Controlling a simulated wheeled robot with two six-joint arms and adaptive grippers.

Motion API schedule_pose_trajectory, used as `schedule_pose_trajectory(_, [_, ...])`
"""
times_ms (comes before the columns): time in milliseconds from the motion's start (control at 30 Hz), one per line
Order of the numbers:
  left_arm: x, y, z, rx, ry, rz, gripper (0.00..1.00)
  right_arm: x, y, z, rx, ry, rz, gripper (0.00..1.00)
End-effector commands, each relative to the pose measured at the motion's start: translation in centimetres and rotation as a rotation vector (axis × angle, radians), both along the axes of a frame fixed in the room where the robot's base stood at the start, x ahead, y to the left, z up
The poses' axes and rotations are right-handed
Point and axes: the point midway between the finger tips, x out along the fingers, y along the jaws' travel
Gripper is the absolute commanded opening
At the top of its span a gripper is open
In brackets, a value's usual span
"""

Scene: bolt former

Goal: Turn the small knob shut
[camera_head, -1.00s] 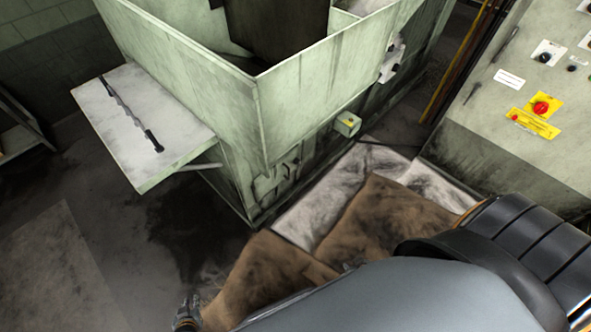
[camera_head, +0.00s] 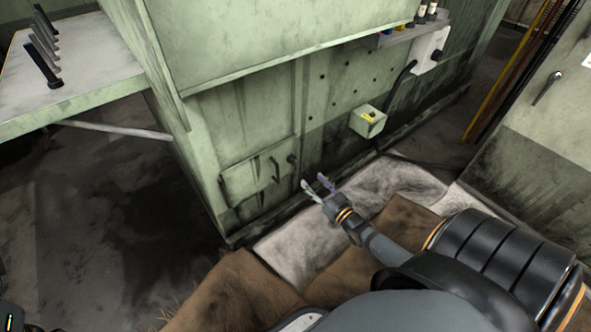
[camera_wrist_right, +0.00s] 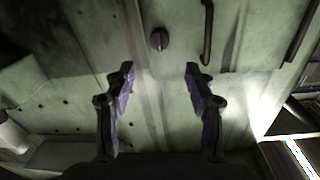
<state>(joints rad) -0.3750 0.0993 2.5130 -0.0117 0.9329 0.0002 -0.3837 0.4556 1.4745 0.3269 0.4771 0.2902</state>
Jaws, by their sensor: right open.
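The small dark knob (camera_head: 292,158) sits on the green machine's lower side, at the right of a small hatch (camera_head: 245,180). In the right wrist view the knob (camera_wrist_right: 160,39) shows near the top, with its raised grip roughly upright. My right gripper (camera_head: 318,186) is open and empty, in front of the panel, a little right of and below the knob in the head view. Its fingertips (camera_wrist_right: 160,75) stand apart in the wrist view, with the knob beyond them and centred between them, not touched. My left gripper's fingers do not show.
A dark bar handle (camera_head: 275,168) is close beside the knob. A white shelf (camera_head: 85,62) juts out at left. Brown cardboard (camera_head: 225,290) lies on the floor below.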

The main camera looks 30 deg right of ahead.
Motion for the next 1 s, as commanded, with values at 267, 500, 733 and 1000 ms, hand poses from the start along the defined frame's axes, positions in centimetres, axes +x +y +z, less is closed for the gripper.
schedule_pose_trajectory(267, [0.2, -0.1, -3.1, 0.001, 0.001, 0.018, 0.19, 4.9, 0.1, -0.5, -0.002, -0.004, 0.000, 0.55])
schedule_pose_trajectory(500, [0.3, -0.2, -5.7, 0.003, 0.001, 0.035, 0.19, 9.1, 0.2, -0.5, -0.002, 0.000, 0.001, 0.55])
schedule_pose_trajectory(733, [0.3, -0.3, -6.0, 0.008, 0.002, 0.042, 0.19, 10.3, 0.2, -0.1, -0.002, 0.002, -0.001, 0.55])
schedule_pose_trajectory(1000, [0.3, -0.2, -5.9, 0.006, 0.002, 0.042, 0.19, 10.3, 0.2, 0.0, -0.002, 0.003, -0.001, 0.42])
